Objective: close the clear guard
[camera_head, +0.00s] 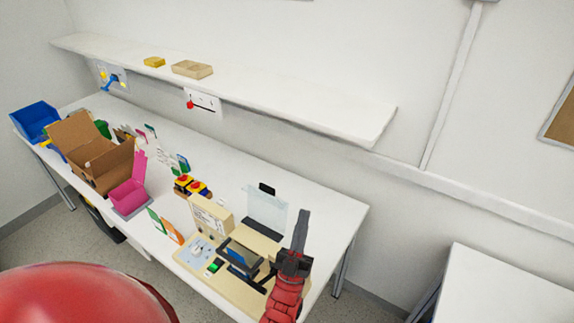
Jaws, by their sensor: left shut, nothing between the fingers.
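The clear guard (265,209) is a see-through panel standing raised, with a dark tab at its top edge. It stands at the back of a beige switch panel (225,283) on the table. My left gripper (303,213) is black on a red arm and points up and away, its fingers shut and empty. In the picture it is just right of the guard, with a gap between them. The gripper and arm hide the right part of the beige panel. My right gripper is not in view.
A shelf (290,105) runs above. Bare tabletop lies behind the guard.

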